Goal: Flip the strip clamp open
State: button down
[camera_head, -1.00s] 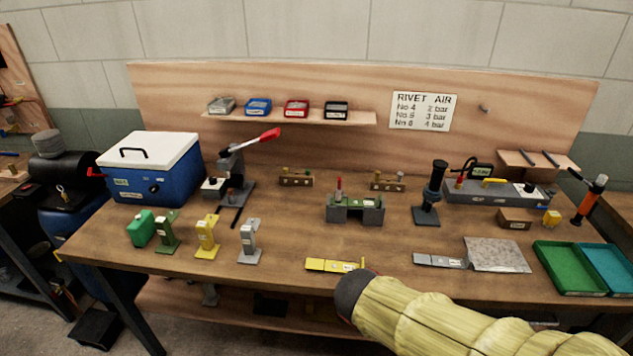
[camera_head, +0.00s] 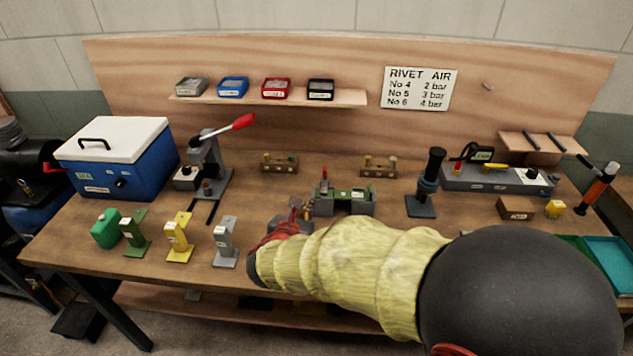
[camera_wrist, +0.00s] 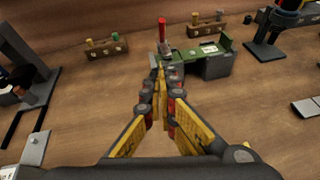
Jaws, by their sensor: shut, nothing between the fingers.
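The strip clamp appears to be the green and grey fixture (camera_head: 358,196) in the middle of the bench. It also shows ahead of my gripper in the wrist view (camera_wrist: 215,62). Its red-tipped lever (camera_wrist: 162,30) stands upright at the fixture's left end. My gripper (camera_wrist: 159,78) is shut with nothing in it. Its fingertips are in front of the fixture's left end, just below the lever in the wrist view. I cannot tell whether they touch it. In the head view, my gripper (camera_head: 297,212) is at the fixture's left front.
Two small wooden blocks with pegs (camera_head: 280,164) stand behind. A lever press (camera_head: 207,170) is at left, with a blue cooler (camera_head: 118,160) beyond it. A black upright tool (camera_head: 427,185) stands right of the fixture. Bare bench lies left of my gripper.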

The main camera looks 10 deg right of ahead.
jog(key=b, duration=0.4)
send_near(323, 178)
notch_tip(323, 178, down, 3)
jog(key=shift+f, duration=0.2)
jog(key=w, duration=0.1)
jog(key=w+d+r, duration=0.1)
jog(key=w, duration=0.1)
jog(key=shift+w+d+r, duration=0.2)
jog(key=shift+d+r, duration=0.1)
jog(key=shift+d, duration=0.05)
jog(key=shift+r, duration=0.1)
jog(key=shift+r+p, duration=0.15)
jog(key=shift+p, duration=0.25)
jog(key=shift+r+p, duration=0.15)
jog(key=shift+p, duration=0.3)
jog(key=shift+w, duration=0.1)
jog(key=shift+w+d+g+p, duration=0.1)
jog(key=shift+g+p, duration=0.4)
jog(key=shift+p, duration=0.85)
